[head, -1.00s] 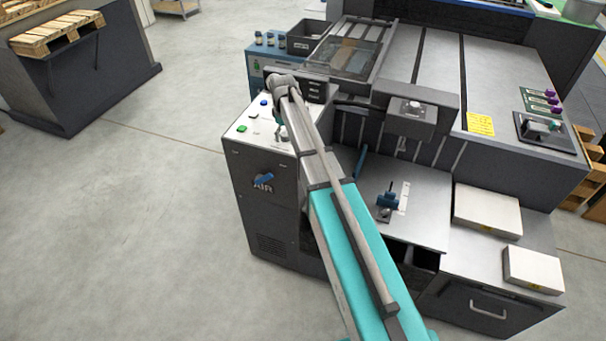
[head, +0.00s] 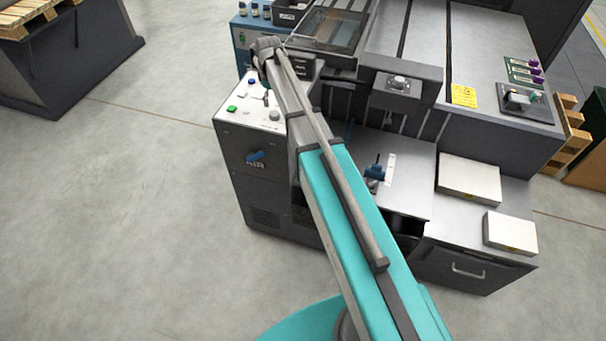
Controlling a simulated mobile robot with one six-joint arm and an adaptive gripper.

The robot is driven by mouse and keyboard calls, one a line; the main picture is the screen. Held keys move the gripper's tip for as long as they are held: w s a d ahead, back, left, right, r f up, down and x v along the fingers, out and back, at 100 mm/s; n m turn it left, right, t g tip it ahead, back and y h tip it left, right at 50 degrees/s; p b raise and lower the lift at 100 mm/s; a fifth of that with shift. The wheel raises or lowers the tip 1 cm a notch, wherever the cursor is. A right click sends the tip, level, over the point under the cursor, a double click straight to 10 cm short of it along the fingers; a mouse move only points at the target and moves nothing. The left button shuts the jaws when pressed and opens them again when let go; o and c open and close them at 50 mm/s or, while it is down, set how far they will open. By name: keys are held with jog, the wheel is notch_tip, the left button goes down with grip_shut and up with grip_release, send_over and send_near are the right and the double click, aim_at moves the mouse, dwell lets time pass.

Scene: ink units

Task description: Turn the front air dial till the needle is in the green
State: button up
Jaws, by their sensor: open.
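The front of the dark cabinet carries a blue handle (head: 256,156) over pale lettering, which read AIR in the earlier view. I cannot make out a needle or a green zone there. A round grey knob (head: 275,115) sits on the cabinet's white top panel, beside my arm. Another round knob (head: 399,82) is on a grey box on the press. My arm reaches away over the cabinet, and its wrist end is above the back of the white panel. My gripper's fingers cannot be seen.
The white panel also has a green button (head: 232,108) and a blue button (head: 252,82). Two white stacks (head: 470,180) lie on the right-hand bench. A pallet (head: 28,14) sits on a dark block at the left. Grey floor (head: 130,210) left of the cabinet is clear.

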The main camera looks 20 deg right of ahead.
aim_at(274, 113)
jog(key=shift+r+p, duration=3.3)
jog(key=shift+r, duration=0.35)
jog(key=s+f+m+b, duration=0.2)
jog(key=s+f+b, duration=0.3)
jog(key=s, duration=0.5)
jog(key=s+f+m+b, duration=0.3)
jog(key=s+f+b, duration=0.2)
jog(key=s, duration=0.5)
jog(key=s+f+m+b, duration=0.3)
jog(key=s+f+b, duration=0.2)
jog(key=s, duration=0.5)
jog(key=shift+s+d, duration=0.15)
jog(key=shift+d, duration=0.25)
jog(key=shift+f, duration=0.1)
